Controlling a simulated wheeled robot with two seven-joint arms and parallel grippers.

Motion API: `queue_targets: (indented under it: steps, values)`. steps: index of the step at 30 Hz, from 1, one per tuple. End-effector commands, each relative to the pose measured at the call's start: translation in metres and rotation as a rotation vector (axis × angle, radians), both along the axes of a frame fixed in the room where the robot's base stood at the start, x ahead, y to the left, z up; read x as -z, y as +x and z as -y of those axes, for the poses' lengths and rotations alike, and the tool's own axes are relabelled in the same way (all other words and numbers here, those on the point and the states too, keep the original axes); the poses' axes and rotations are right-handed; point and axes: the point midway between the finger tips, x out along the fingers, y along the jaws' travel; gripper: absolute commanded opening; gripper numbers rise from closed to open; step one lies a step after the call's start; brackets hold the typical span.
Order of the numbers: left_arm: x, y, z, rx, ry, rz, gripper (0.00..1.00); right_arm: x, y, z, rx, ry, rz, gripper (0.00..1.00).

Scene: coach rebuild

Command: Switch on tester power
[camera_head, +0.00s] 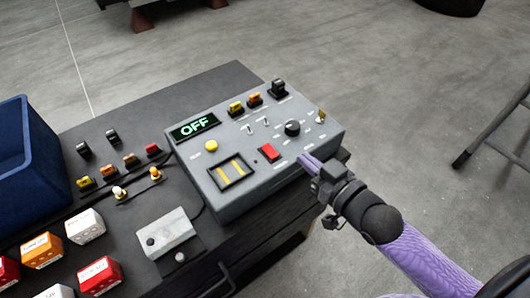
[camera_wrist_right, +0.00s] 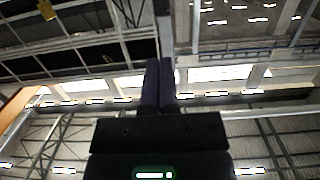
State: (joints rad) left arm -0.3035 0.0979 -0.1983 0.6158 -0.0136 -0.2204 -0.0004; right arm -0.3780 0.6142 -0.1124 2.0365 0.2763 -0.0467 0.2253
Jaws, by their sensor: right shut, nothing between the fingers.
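The tester (camera_head: 240,185) is a grey box with a sloped panel. Its small display (camera_head: 195,127) reads OFF in green. A red rocker switch (camera_head: 268,152) sits near the panel's front edge. The panel also has a yellow round button (camera_head: 211,146), a black knob (camera_head: 292,128), two small toggles and a yellow-striped window (camera_head: 232,172). My right gripper (camera_head: 309,163) is at the panel's front right edge, right of the red switch. Its purple fingers are together and empty; I cannot tell whether they touch the box. They also show shut in the right wrist view (camera_wrist_right: 160,86). My left gripper is not in view.
The tester stands on a dark bench (camera_head: 215,85). Left are a blue bin (camera_head: 35,165), a small grey box (camera_head: 167,232), coloured connectors and several red, white and orange blocks (camera_head: 42,250). A metal stand leg (camera_head: 490,125) is at the right. The right wrist view shows mostly ceiling.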

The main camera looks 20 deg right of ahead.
Motion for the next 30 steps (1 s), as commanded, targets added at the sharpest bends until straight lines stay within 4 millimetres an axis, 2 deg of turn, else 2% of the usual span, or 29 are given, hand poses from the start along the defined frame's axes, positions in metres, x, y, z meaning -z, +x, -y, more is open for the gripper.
queue_targets:
  steps: [3, 13, 17, 27, 30]
  values:
    - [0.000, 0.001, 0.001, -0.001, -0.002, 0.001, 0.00, -0.008, 0.000, -0.003, -0.012, 0.006, 0.017, 0.00]
    - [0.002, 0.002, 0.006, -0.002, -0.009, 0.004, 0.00, -0.006, 0.005, -0.005, -0.010, 0.007, 0.017, 0.00]
    - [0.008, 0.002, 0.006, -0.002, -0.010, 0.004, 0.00, -0.003, 0.026, -0.012, -0.010, 0.006, 0.019, 0.00]
    - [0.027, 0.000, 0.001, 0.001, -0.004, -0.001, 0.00, 0.006, 0.095, -0.037, -0.010, 0.006, 0.018, 0.00]
    - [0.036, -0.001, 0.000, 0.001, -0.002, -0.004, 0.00, 0.027, 0.096, -0.038, -0.010, 0.005, 0.011, 0.00]
